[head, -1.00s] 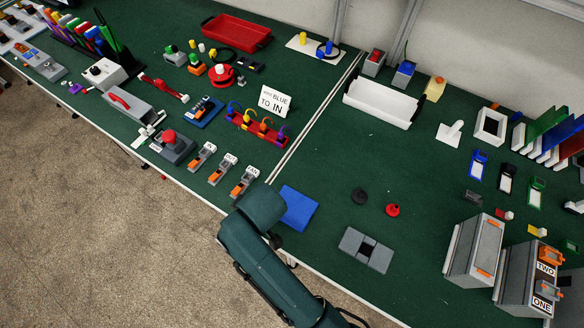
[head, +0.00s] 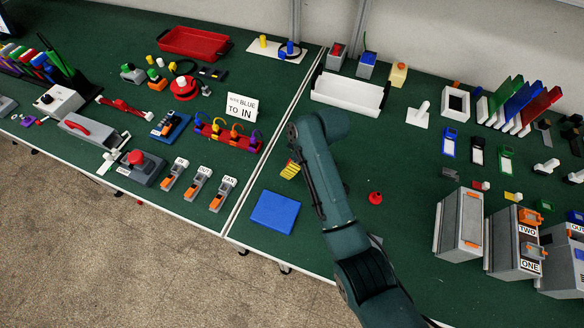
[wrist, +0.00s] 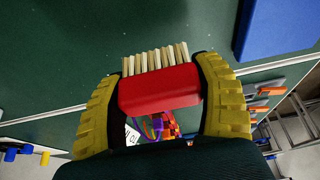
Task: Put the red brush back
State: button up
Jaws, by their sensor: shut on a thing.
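The red brush (wrist: 160,90), a red block with a row of cream bristles, is between the yellow fingers of my gripper (wrist: 165,95) in the wrist view. My gripper is shut on its two ends, with the bristles towards the top of the picture. In the head view, only part of my yellow gripper (head: 290,170) shows beside the arm, over the green table just beyond the blue pad (head: 275,212). The brush is hidden there. The blue pad also shows in the wrist view (wrist: 282,28), apart from the brush.
A red rack with coloured loops (head: 226,133) and a sign (head: 242,107) stand left of my gripper. A white open tray (head: 348,94) lies behind. A red knob (head: 375,198) is right of the arm. Grey boxes (head: 517,243) stand at the right. Green table around the gripper is clear.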

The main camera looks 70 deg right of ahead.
jog(key=shift+f, duration=1.45)
jog(key=o, duration=1.1)
jog(key=shift+f, duration=0.1)
jog(key=shift+s+r, duration=0.1)
jog(key=shift+r, duration=0.3)
jog(key=p+v, duration=0.2)
jog(key=v, duration=0.9)
jog(key=shift+r, duration=0.2)
